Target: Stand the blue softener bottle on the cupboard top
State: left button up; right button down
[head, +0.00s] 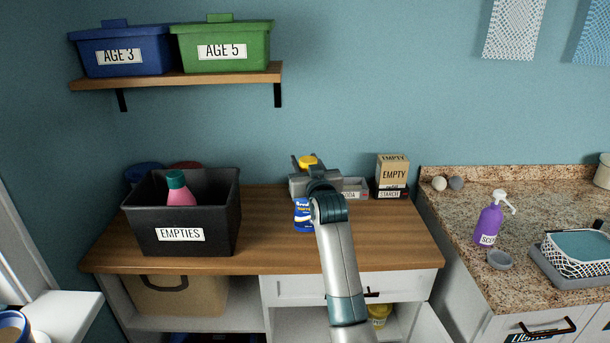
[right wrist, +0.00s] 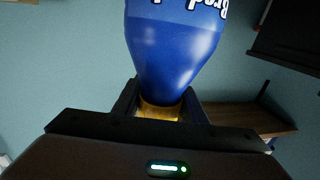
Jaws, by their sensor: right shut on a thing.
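The blue softener bottle (head: 304,216) with a yellow cap is upright over the wooden cupboard top (head: 265,257), near its middle. My right gripper (head: 308,168) is shut on it high up, just under the cap. In the right wrist view the blue bottle (right wrist: 175,50) fills the upper middle, and the fingers of the gripper (right wrist: 160,106) close around its yellow end. The gripper and wrist hide part of the bottle in the head view. I cannot tell whether its base touches the wood. My left gripper is not in view.
A black EMPTIES box (head: 222,234) holding a pink bottle (head: 180,197) stands left on the cupboard top. A soda box (head: 355,187) and starch boxes (head: 392,172) stand at the back right. Bare wood lies right of the bottle. A wall shelf (head: 180,79) carries two bins.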

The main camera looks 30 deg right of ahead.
notch_tip(320, 180, down, 4)
jog(key=shift+r+p, duration=0.15)
jog(key=shift+p, duration=0.5)
jog(key=c, duration=1.2)
grip_release()
jog(key=shift+f, duration=0.2)
jog(key=shift+o, duration=0.5)
jog(key=shift+s, duration=0.1)
jog(key=shift+r, duration=0.15)
jog(key=shift+s+a, duration=0.2)
jog(key=shift+s, duration=0.25)
jog(key=b+v, duration=0.2)
jog(key=v, duration=0.9)
jog(key=shift+b, duration=0.4)
